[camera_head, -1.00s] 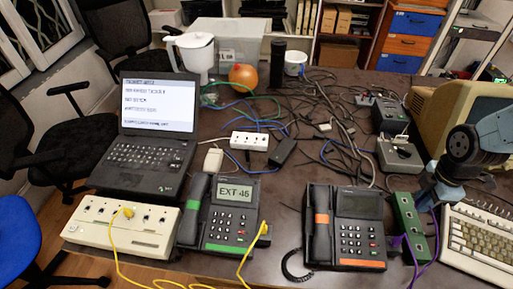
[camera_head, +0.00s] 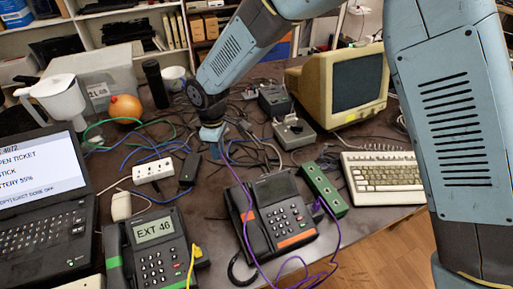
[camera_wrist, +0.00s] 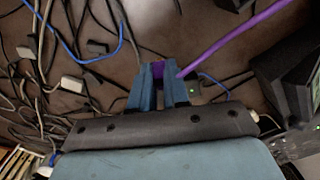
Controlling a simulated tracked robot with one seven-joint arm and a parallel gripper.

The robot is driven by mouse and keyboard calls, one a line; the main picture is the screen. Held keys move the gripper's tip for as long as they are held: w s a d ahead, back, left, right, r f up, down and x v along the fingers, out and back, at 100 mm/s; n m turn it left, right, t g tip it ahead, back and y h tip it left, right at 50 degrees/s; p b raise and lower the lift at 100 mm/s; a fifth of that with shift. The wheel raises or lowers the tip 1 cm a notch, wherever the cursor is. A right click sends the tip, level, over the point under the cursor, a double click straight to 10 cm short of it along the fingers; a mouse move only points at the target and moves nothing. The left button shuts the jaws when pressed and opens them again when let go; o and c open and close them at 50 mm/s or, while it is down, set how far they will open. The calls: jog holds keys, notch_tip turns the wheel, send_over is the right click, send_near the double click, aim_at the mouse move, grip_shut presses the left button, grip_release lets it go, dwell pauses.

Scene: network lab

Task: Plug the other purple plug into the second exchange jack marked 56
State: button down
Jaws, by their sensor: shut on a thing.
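My gripper (camera_head: 212,138) is shut on a purple plug (camera_wrist: 158,70), held above the cable-strewn table behind the orange-trimmed phone. In the wrist view, the plug shows between the two blue fingers (camera_wrist: 159,88). Its purple cable (camera_head: 238,190) hangs from the gripper, passes over the orange phone (camera_head: 272,213) and loops at the table's front. Another purple end (camera_head: 317,206) is at the side of a long green jack block (camera_head: 323,190), right of that phone. I cannot make out any jack marked 56.
A green-trimmed phone (camera_head: 152,245) reading EXT 46 and a laptop (camera_head: 40,170) stand at left. A white power strip (camera_head: 153,170), a black adapter (camera_head: 190,168) and loose cables lie around the gripper. A grey box (camera_head: 294,132), old monitor (camera_head: 345,85) and keyboard (camera_head: 383,178) are at right.

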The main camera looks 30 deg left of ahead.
jog(key=s+a+m, duration=0.3)
jog(key=s+a, duration=0.9)
jog(key=s, duration=0.3)
jog(key=s+a+m, duration=0.2)
jog(key=s, duration=0.7)
jog(key=s+a+r+m, duration=0.1)
jog(key=s+a, duration=0.2)
jog(key=s, duration=0.7)
jog(key=s+a+m, duration=0.2)
jog(key=s+a, duration=0.1)
jog(key=s, duration=0.7)
jog(key=shift+s+a+r+m, duration=0.1)
jog(key=shift+s+r+m, duration=0.1)
jog(key=shift+r+m, duration=0.1)
jog(key=s+d+m, duration=0.2)
jog(key=s+m, duration=0.1)
jog(key=s, duration=1.3)
jog(key=shift+a+f, duration=0.1)
jog(key=shift+f, duration=2)
jog(key=c, duration=1.6)
grip_release()
grip_shut()
